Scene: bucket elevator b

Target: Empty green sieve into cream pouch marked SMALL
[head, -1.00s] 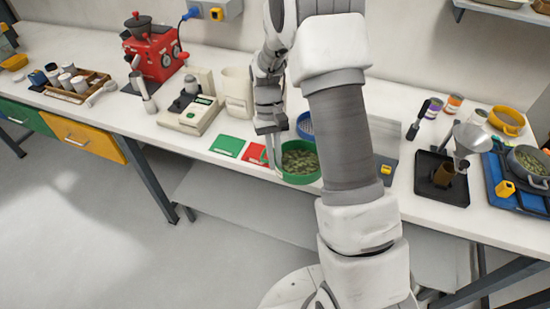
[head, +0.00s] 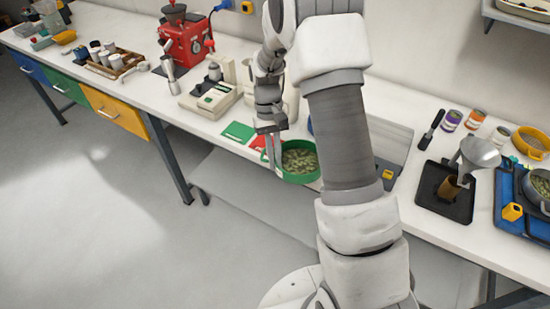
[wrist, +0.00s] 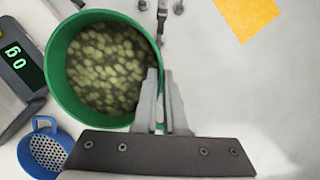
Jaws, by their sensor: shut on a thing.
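The green sieve (head: 288,178) is full of pale green pieces and looks about level. It hangs at the bench's front edge in the head view and fills the upper left of the wrist view (wrist: 62,88). My gripper (wrist: 162,78) is shut on the sieve's rim, on its right side in the wrist view; the head view shows it at the sieve's left (head: 271,150). A cream container (head: 243,78) stands on the bench behind my arm, which partly hides it. I cannot read any marking on it, so I cannot tell whether it is the SMALL pouch.
Green (head: 238,131) and red (head: 259,142) cards lie left of the sieve. A scale (head: 212,101) and red grinder (head: 187,42) stand further left. A blue perforated sieve (wrist: 48,150) shows in the wrist view. A black tray with a funnel (head: 478,152) is right. The floor in front is clear.

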